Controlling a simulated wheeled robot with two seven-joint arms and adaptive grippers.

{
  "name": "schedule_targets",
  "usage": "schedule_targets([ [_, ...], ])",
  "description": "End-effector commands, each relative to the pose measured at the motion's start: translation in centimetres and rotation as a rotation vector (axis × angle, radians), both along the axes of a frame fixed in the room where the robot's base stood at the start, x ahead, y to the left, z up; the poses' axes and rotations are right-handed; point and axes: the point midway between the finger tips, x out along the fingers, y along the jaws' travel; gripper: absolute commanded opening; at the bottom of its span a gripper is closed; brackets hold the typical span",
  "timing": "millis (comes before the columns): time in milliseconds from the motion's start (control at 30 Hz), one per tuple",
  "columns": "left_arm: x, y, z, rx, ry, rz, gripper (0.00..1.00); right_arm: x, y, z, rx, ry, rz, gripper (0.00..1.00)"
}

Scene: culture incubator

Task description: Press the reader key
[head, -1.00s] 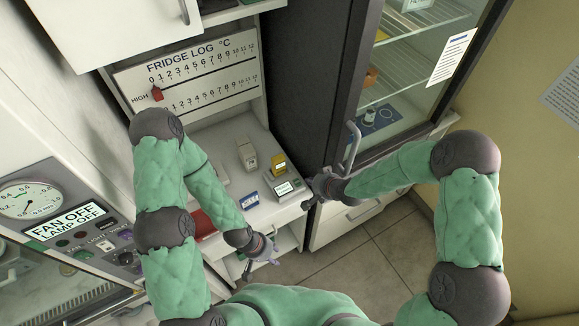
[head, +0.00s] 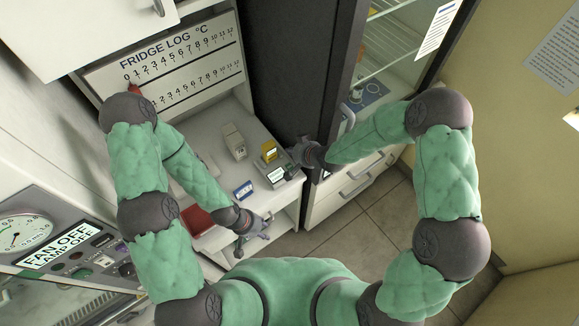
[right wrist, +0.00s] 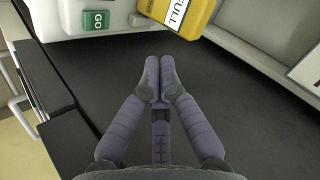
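The reader (head: 278,175) is a small pale device with a lit screen near the front right corner of the white counter, with a yellow item (head: 269,152) at its back. In the right wrist view its green GO key (right wrist: 96,20) shows at the top left, beside the yellow item (right wrist: 183,14) marked FULL. My right gripper (head: 291,171) is beside the reader's right side. In the right wrist view its fingertips (right wrist: 160,66) are together, empty, below and right of the key and apart from it. My left gripper (head: 256,241) hangs empty by the counter's front edge, fingers spread.
A blue-and-white box (head: 243,190), a beige device (head: 235,142) and a red item (head: 197,221) are on the counter. The dark fridge side (head: 290,80) rises behind my right gripper. An instrument panel (head: 75,245) stands at left.

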Motion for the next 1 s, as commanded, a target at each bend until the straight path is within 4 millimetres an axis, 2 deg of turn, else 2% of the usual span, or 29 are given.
schedule_targets([
  [600, 0.0, 0.0, -5.2, 0.000, 0.000, 0.000, 0.40, 0.0, 0.0, -7.4, 0.000, 0.000, 0.000, 0.00],
  [767, 0.0, 0.0, -5.8, 0.000, 0.000, 0.000, 0.40, 0.0, 0.0, -8.1, 0.000, 0.000, 0.000, 0.00],
  [1000, 0.0, 0.0, -5.7, 0.000, 0.000, 0.000, 0.40, 0.0, 0.0, -8.0, 0.000, 0.000, 0.000, 0.00],
])
